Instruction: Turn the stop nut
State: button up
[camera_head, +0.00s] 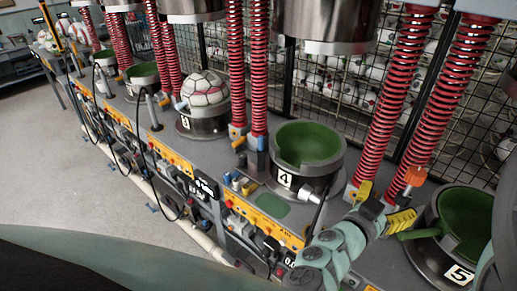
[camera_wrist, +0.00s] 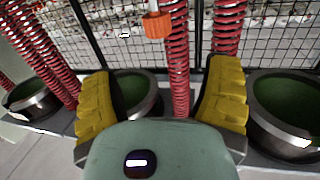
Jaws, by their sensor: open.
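An orange nut-like piece (camera_wrist: 157,25) sits on a grey rod in the wrist view, above and between my fingertips. I take it for the stop nut. An orange piece (camera_head: 415,176) also shows in the head view, at the foot of the red springs between presses 4 and 5. My gripper (camera_head: 384,205) has yellow fingers and is just left of and below that piece. In the wrist view my gripper (camera_wrist: 161,75) is open, with its two fingers wide apart and nothing between them. The fingers do not appear to touch the orange piece.
Green bowl 4 (camera_head: 309,142) stands left of my gripper and green bowl 5 (camera_head: 467,217) to its right. Red springs (camera_head: 437,105) rise close behind. A patterned ball (camera_head: 205,90) sits in press 3. A wire mesh (camera_head: 340,80) closes the back. Open floor (camera_head: 110,180) lies left.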

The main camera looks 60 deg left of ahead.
aim_at(413, 176)
jog(key=w+p, duration=0.1)
jog(key=w, duration=0.3)
jog(key=w+p, duration=0.2)
jog(key=w, duration=0.2)
jog(key=w+p, duration=0.1)
jog(key=w, duration=0.3)
jog(key=shift+a+r+p, duration=0.15)
jog(key=shift+a+p, duration=0.1)
jog(key=shift+p, duration=0.05)
jog(key=shift+w+a, duration=0.1)
jog(key=shift+w, duration=0.85)
jog(key=shift+o, duration=0.2)
jog(key=c, duration=1.2)
